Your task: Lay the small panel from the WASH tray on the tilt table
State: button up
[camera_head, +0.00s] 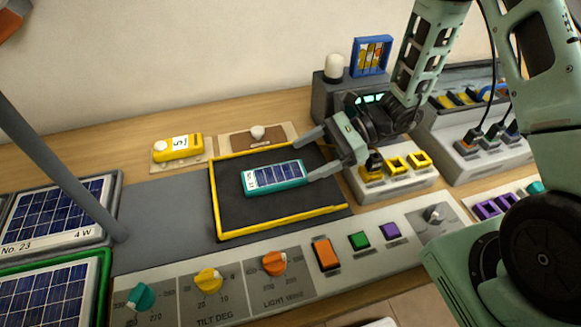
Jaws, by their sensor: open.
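A small solar panel (275,177) with a teal frame, dark blue cells and a white label at its left end lies on a black surface with yellow edge strips (282,228), which appears to be the tilt table. My gripper (306,158) is at the panel's right end with its fingers spread apart. One finger is beyond the panel's far right corner, and the other is close to its right edge. I cannot tell whether that finger touches the panel. No tray marked WASH can be read in this view.
A yellow meter (178,148) is behind. A control strip with a TILT DEG knob (208,280) runs along the front.

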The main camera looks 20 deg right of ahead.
jog(key=v, duration=0.3)
jog(key=shift+d+r, duration=0.1)
jog(key=shift+d, duration=0.25)
jog(key=shift+s+d+r, duration=0.1)
jog(key=shift+d+r, duration=0.05)
jog(key=s+a+r+n+h, duration=0.3)
jog(key=s+r+n+h, duration=0.2)
jog(key=s+n, duration=0.4)
jog(key=s+a+r+n+h, duration=0.4)
jog(key=s+n, duration=0.5)
jog(key=n, duration=0.7)
notch_tip(320, 180, up, 2)
jog(key=h, duration=0.3)
jog(key=shift+s+n+h, duration=0.3)
jog(key=shift+n+h, duration=0.1)
jog(key=shift+a, duration=0.1)
